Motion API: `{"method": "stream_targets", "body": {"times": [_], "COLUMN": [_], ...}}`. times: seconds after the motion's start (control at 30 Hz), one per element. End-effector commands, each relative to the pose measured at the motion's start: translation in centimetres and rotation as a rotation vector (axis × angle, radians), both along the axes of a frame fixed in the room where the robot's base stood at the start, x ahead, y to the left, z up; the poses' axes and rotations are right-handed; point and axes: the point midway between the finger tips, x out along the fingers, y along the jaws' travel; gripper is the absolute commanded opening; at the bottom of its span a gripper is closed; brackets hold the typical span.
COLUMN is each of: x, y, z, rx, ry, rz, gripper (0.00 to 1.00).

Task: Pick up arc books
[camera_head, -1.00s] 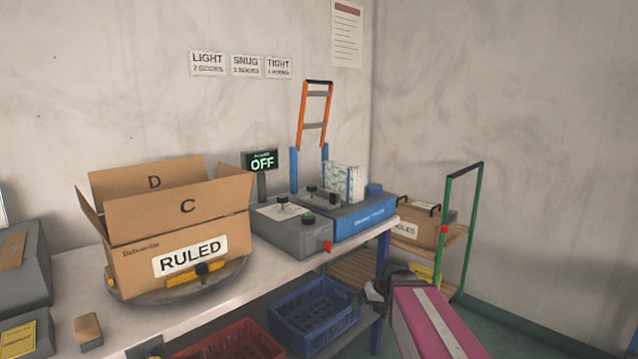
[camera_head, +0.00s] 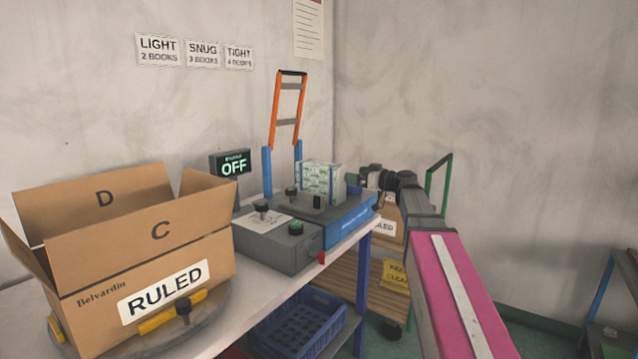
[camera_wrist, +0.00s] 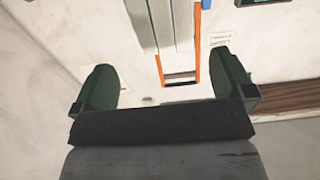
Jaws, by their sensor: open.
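A white-and-green patterned block (camera_head: 318,178), which looks like the books, stands upright on the blue machine (camera_head: 345,222) on the bench. I cannot count the books in it. My gripper (camera_head: 359,180) is just to the right of the block at about its height, partly hidden by my own arm. In the wrist view my gripper (camera_wrist: 168,88) has its two dark green fingers wide apart with nothing between the tips. A pale grey strip-like thing (camera_wrist: 148,22) shows beyond the fingers; I cannot tell what it is.
An open carton labelled RULED (camera_head: 150,270) stands on a turntable at left. A grey control box (camera_head: 278,243) and a display reading OFF (camera_head: 231,165) are beside the machine. An orange ladder-like frame (camera_head: 287,110) rises behind. A blue crate (camera_head: 298,322) sits below the bench.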

Motion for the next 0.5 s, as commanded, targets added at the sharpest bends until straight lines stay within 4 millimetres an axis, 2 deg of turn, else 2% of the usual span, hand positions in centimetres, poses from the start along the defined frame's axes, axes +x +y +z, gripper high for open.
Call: {"method": "stream_targets", "body": {"times": [0.2,0.5], "x": [2.0,2.9], "y": [2.8,4.8], "z": [0.0,-0.1], "rx": [-0.001,-0.001], "ry": [0.003,0.003], "rz": [0.001,0.001], "gripper": [1.0,1.0]}}
